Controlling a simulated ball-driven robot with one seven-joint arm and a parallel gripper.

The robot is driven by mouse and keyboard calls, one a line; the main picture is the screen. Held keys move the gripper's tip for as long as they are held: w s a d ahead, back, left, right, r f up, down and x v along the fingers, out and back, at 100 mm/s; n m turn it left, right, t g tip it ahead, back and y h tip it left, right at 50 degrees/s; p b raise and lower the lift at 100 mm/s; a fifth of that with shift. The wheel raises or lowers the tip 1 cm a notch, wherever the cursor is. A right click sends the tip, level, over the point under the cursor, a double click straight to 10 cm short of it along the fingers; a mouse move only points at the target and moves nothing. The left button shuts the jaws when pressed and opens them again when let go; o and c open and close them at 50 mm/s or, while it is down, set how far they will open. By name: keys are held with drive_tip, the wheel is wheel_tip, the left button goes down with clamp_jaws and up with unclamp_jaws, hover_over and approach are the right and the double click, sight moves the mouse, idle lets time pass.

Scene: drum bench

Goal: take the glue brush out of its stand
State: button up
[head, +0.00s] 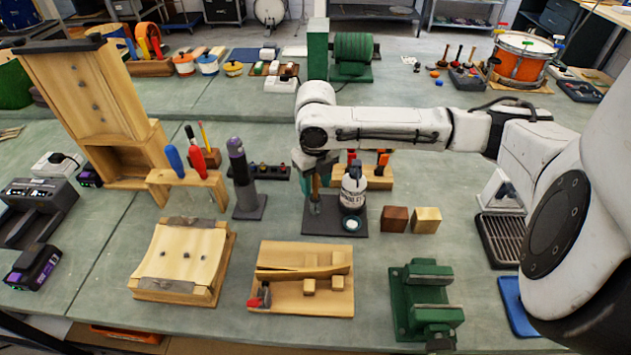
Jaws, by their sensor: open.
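My white arm reaches in from the right, and my gripper (317,168) points down over the middle of the bench. It is open, with its fingers at the upper part of the glue brush. The brush (315,186) stands upright, and a narrow strip of its brownish handle shows below the fingers. I cannot tell whether the fingers touch it. A white glue bottle (353,190) stands on the same plate, just right of the brush.
A wooden rack with screwdrivers (375,180) is close behind the bottle. Two wooden blocks (410,219) sit to the right. A grey-purple tool (240,175) stands upright to the left. A wooden jig (302,278) and green vise (425,300) lie in front.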

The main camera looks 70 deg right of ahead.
drive_tip(key=shift+c, duration=0.2)
clamp_jaws()
idle(0.3)
wheel_tip(320, 180, up, 10)
drive_tip(key=shift+r+b, duration=0.1)
drive_tip(key=shift+b, duration=0.5)
drive_tip(key=shift+w, duration=0.1)
